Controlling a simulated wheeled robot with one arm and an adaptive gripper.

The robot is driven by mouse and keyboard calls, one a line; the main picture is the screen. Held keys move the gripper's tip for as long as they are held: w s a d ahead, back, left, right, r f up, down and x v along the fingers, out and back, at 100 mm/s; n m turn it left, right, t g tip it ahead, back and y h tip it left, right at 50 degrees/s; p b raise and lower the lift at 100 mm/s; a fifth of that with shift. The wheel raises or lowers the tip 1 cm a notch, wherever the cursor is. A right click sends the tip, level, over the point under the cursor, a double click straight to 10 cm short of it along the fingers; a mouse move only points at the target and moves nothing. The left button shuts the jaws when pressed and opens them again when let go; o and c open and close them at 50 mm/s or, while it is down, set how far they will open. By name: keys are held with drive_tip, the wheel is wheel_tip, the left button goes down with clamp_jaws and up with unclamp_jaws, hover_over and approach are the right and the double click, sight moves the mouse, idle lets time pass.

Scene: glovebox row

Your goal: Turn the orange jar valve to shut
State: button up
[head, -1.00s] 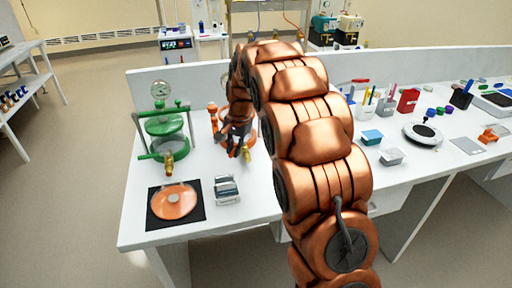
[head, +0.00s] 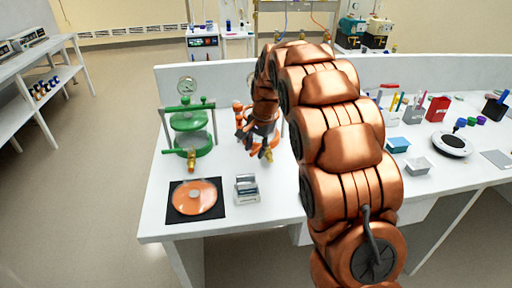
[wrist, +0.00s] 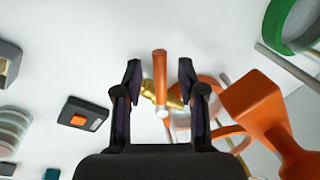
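The orange jar (head: 275,141) stands on the white bench, mostly hidden behind my arm. Its valve has a brass body (wrist: 173,97) and an orange lever (wrist: 160,66); the brass end also shows in the head view (head: 267,154). In the wrist view the lever points up the picture, away from my palm, and lies between my two dark fingers. My gripper (wrist: 160,72) is open, with a visible gap on both sides of the lever. In the head view my gripper (head: 246,132) is at the jar's front left. An orange clamp part (wrist: 255,105) is close on the right in the wrist view.
A green jar (head: 191,135) with a gauge stands left of the orange one. In front lie an orange disc (head: 208,199) on a black mat (head: 178,212) and a small grey holder (head: 247,188). A low back panel (head: 235,75) closes the bench's rear.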

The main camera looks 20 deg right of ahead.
wheel_tip(320, 180, up, 12)
drive_tip(key=s+d, duration=0.1)
drive_tip(key=s, duration=0.1)
drive_tip(key=shift+d+f, duration=0.15)
drive_tip(key=shift+d, duration=0.05)
idle(0.3)
drive_tip(key=shift+c, duration=0.2)
